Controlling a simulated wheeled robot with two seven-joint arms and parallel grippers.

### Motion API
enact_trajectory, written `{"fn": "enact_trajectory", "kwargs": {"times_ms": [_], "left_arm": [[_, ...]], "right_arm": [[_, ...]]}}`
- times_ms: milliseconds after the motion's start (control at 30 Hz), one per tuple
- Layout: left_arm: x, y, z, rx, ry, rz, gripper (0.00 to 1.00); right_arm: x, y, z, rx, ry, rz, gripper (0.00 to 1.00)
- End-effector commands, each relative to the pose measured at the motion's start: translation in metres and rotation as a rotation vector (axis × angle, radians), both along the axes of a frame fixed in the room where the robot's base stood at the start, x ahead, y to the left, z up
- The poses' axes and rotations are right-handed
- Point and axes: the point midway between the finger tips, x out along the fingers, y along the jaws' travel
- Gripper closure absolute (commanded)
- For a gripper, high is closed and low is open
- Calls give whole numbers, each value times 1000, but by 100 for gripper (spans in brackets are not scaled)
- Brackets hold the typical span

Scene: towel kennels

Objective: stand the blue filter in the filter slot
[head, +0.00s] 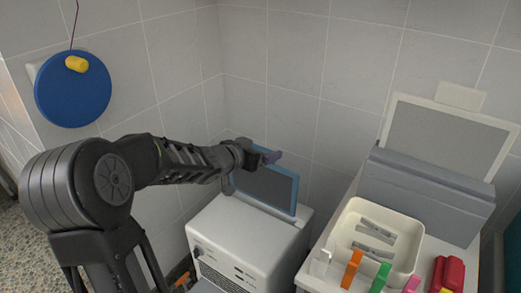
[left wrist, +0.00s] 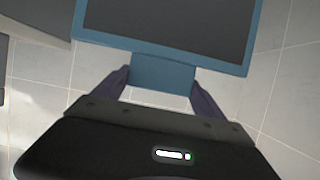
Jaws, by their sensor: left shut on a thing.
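The blue filter (head: 270,188) has a blue frame around a dark grey panel. In the head view it stands upright over the top of the white machine (head: 240,232). A slot-like line on the machine's top lies at the filter's lower edge; I cannot tell whether that edge is inside it. My left gripper (head: 256,158) is at the filter's upper edge. In the left wrist view, its fingers (left wrist: 163,95) are shut on the blue tab of the filter (left wrist: 166,72). My right gripper is not in view.
A grey block (head: 425,200) with a white-framed panel (head: 450,135) stands at right. Before it are a cream tray (head: 343,228), coloured clips (head: 352,268) and a red object (head: 448,272). A blue disc (head: 72,92) hangs on the left wall. Tiled walls close the corner behind the machine.

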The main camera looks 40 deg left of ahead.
Motion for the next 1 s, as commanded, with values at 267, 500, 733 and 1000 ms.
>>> {"fn": "enact_trajectory", "kwargs": {"times_ms": [267,500,733,1000], "left_arm": [[0,0,-20,0,0,0,85],[0,0,-22,0,0,0,85],[0,0,-22,0,-1,0,85],[0,0,-30,0,0,0,85]], "right_arm": [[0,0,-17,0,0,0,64],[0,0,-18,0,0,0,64],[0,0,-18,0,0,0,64],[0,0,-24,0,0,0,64]]}}
